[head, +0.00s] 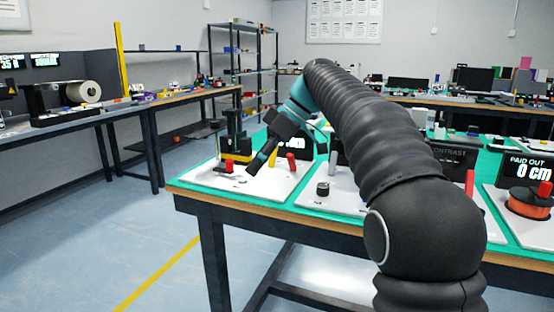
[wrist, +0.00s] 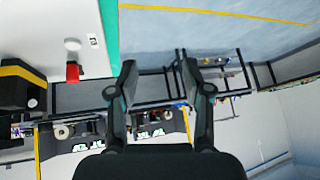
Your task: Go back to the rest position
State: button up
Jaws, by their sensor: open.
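My gripper (head: 262,160) hangs over the left end of the green-topped table (head: 290,208) in the head view, near a small station with black and yellow parts (head: 236,145). In the wrist view my gripper (wrist: 160,84) has its two black fingers apart, with nothing between them. Behind the fingers the wrist view shows floor and far shelves. My black ribbed arm covers much of the table's middle in the head view.
White panels with red and yellow knobs, a black knob (head: 323,188) and an orange spool (head: 529,203) stand on the table. A side bench (head: 120,110) runs along the left wall. The floor (head: 130,235) between them is clear.

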jog(key=s+d+f+m+t+h, duration=0.2)
jog(key=s+d+f+m, duration=0.1)
jog(key=s+d+m, duration=0.3)
jog(key=s+d+f+m+t+h, duration=0.25)
jog(key=s+d+m, duration=0.2)
jog(key=s, duration=0.45)
jog(key=s+d+f+m+t+h, duration=0.2)
jog(key=s+d+f+m, duration=0.3)
jog(key=s+d+f, duration=0.4)
jog(key=s+f+h, duration=0.1)
jog(key=s+f, duration=0.4)
jog(key=shift+s+d+f+m, duration=0.15)
jog(key=shift+s+f+m, duration=0.2)
jog(key=shift+f, duration=0.05)
